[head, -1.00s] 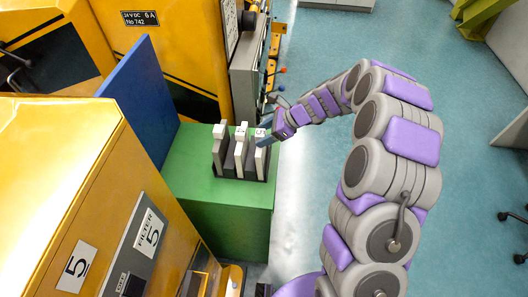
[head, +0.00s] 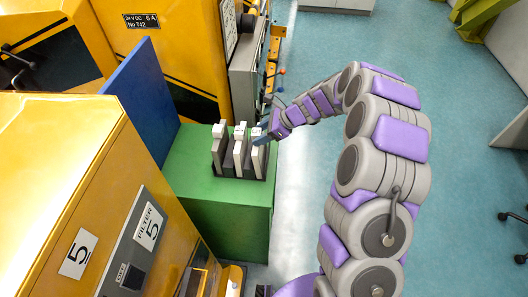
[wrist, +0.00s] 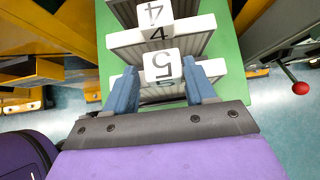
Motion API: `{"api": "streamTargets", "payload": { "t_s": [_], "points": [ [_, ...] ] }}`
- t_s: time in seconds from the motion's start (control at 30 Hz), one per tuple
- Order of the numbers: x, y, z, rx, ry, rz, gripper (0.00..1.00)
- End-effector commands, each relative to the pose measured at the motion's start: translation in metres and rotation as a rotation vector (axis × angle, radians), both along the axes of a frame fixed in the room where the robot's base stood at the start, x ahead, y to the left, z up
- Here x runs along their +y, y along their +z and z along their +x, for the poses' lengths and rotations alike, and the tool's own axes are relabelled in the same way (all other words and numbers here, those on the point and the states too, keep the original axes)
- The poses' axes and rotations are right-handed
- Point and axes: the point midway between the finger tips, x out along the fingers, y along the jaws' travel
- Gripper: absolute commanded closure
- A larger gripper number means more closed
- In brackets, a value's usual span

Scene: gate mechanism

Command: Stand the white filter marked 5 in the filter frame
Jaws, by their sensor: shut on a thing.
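The white filter marked 5 (wrist: 162,66) is between my two blue fingers in the wrist view, with its white tab facing the camera. In the head view this filter (head: 258,145) stands roughly upright at the right end of the row in the dark filter frame (head: 236,176). I cannot tell whether its base is fully down. My gripper (head: 262,139) is shut on its upper part from the right; it also shows in the wrist view (wrist: 163,88). The filter marked 4 (wrist: 157,36) stands just beyond it.
The filter frame rests on a green block (head: 232,212), with a blue panel (head: 145,95) behind on the left. Another white-topped filter (head: 219,145) stands at the frame's left end. Yellow cabinets (head: 60,150) flank the left. A red-knobbed lever (wrist: 299,88) sticks out at right. Open floor lies right.

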Motion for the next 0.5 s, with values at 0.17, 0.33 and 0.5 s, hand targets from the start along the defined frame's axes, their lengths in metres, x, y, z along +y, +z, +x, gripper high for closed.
{"api": "streamTargets", "payload": {
  "t_s": [0.17, 0.33, 0.5],
  "points": [
    [-0.0036, -0.026, -0.0084, 0.025, 0.018, -0.032, 0.96],
    [-0.0037, -0.0269, -0.0076, 0.025, 0.017, -0.033, 0.96],
    [-0.0038, -0.0271, -0.0069, 0.024, 0.017, -0.034, 0.96]
  ]
}}
